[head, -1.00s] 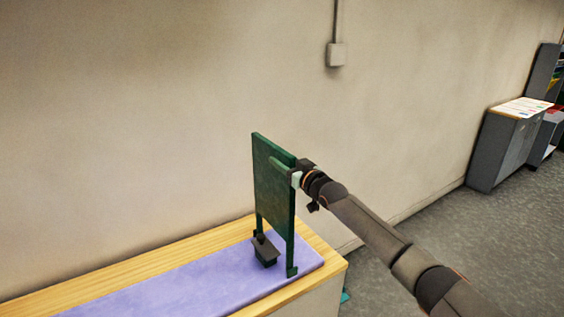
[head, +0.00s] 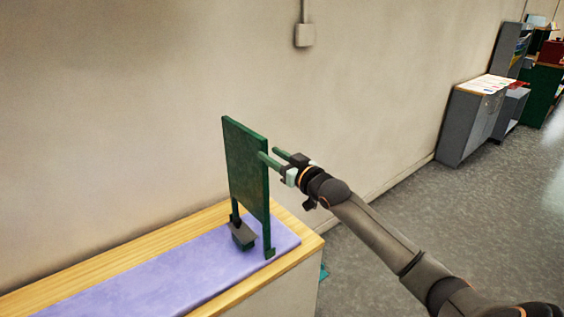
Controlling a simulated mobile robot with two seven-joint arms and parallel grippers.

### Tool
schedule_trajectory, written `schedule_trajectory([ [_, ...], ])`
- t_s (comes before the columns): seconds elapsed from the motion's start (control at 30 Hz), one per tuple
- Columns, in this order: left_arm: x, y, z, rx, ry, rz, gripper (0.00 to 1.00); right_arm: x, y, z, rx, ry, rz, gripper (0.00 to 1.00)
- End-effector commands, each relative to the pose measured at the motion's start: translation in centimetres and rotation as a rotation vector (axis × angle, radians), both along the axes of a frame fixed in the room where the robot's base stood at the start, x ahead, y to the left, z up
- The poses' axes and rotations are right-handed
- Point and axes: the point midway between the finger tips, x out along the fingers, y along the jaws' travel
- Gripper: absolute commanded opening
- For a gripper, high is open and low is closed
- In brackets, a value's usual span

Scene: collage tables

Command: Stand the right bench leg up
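The right bench leg (head: 246,165), a dark green panel with two narrow legs, stands upright on the purple mat (head: 150,290) near the right end of the table. Its near foot rests on the mat; the far one is partly hidden by a small dark block. My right gripper (head: 268,153) is at the panel's right edge, high up. Its two green fingers are apart with nothing held between them; the near fingertip overlaps the panel's edge in the picture, and I cannot tell whether it touches. My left gripper is not in view.
The small dark block (head: 243,236) sits on the mat by the panel's far leg. The wooden table (head: 300,238) ends just right of the panel, with a wall behind it. Grey cabinets (head: 468,125) stand far right, across open floor.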

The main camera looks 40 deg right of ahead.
Motion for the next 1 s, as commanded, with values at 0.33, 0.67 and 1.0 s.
schedule_trajectory([
  [0.33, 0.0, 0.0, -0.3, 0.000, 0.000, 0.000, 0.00, -3.5, -0.2, 0.0, -0.002, 0.000, -0.001, 0.39],
  [0.67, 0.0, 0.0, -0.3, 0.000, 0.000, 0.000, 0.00, -3.7, -0.2, 0.1, -0.002, -0.001, -0.001, 0.39],
  [1.0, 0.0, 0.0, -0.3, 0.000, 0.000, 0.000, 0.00, -3.7, -0.1, -0.1, -0.001, 0.002, -0.001, 0.39],
])
